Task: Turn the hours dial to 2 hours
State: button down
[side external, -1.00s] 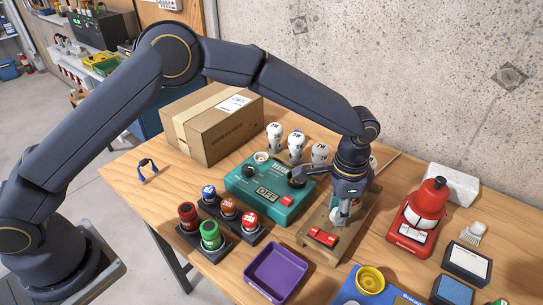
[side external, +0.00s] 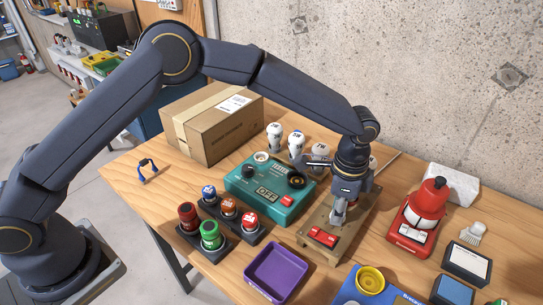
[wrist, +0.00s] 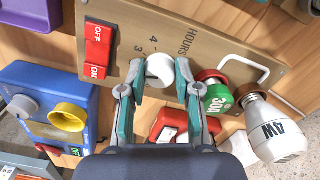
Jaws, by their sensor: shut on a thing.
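The hours dial (wrist: 160,70) is a white round knob on a tan panel (wrist: 150,22), lettered HOURS, with the digits 4 and 3 showing beside the dial. My gripper (wrist: 160,78) is shut on the dial, one finger on each side, in the wrist view. The dial's pointer mark and the digit 2 cannot be made out. In the side view my gripper (side external: 339,214) points down at the panel (side external: 318,250), and mostly hides the dial.
A red OFF/ON switch (wrist: 97,48) sits on the same panel. A teal box (side external: 262,205) with a black knob stands left of it, a red device (side external: 415,225) to the right. A purple tray (side external: 276,270) and blue box (wrist: 50,100) are in front.

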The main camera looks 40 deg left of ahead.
jog(key=c, duration=0.8)
grip_release()
notch_tip(320, 180, up, 12)
